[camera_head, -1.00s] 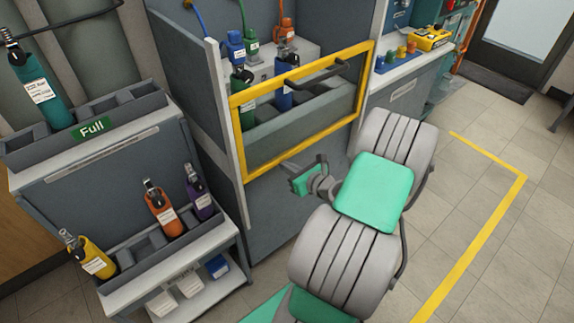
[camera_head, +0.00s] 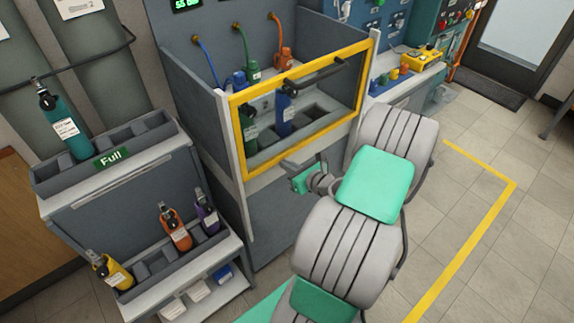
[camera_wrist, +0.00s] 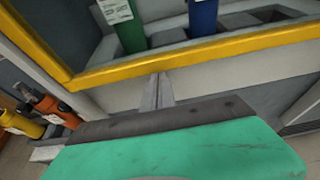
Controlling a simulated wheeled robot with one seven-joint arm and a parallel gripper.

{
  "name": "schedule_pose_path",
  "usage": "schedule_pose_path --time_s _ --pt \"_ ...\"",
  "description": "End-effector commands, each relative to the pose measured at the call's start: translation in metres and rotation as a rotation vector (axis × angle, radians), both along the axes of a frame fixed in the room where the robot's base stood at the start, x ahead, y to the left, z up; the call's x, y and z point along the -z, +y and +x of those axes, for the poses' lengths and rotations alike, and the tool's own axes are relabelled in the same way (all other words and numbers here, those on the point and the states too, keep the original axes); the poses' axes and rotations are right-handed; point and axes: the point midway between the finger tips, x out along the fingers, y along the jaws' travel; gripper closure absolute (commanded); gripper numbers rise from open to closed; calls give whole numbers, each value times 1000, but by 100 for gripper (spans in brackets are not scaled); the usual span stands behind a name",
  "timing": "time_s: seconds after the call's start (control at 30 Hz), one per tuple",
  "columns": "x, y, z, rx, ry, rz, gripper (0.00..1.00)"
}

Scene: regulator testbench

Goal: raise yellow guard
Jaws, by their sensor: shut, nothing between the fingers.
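The yellow guard (camera_head: 265,84) is a yellow frame with a clear pane across the bench front. Its top edge is about level with the tops of the bench side walls. A dark handle (camera_head: 312,76) runs along its upper part. My gripper (camera_head: 287,164) is shut and empty, just under the guard's lower bar. In the wrist view the closed fingertips (camera_wrist: 159,76) reach the lower edge of the yellow bar (camera_wrist: 200,56); they seem to touch it, but contact is not certain. Green (camera_head: 249,132) and blue (camera_head: 285,114) bottles stand behind the pane.
A rack marked "Full" (camera_head: 113,157) stands left of the bench, holding a teal bottle (camera_head: 65,133). Yellow, orange and purple bottles sit in its lower tray (camera_head: 150,272). A yellow box (camera_head: 422,57) is on the right counter.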

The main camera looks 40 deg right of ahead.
Motion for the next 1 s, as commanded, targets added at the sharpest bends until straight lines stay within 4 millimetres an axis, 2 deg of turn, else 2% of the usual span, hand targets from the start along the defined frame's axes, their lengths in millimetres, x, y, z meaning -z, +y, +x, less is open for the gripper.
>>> schedule_pose_path --time_s 0.03,0.17,0.27,0.37,0.43,0.6,0.7,0.83,1.0 --pt "-8 -2 3 -3 -16 -7 100" --pt "-1 -2 3 -3 -15 -7 100" --pt "19 0 4 -6 -10 -4 100" --pt "49 3 4 -9 -2 0 100" --pt "30 -2 -17 1 -3 -3 100" --pt "16 -3 -61 1 0 -1 100" --pt "11 -2 -79 -3 0 -1 100" --pt "7 -1 -90 -6 0 0 100" --pt "7 0 -91 -33 -2 -65 100"
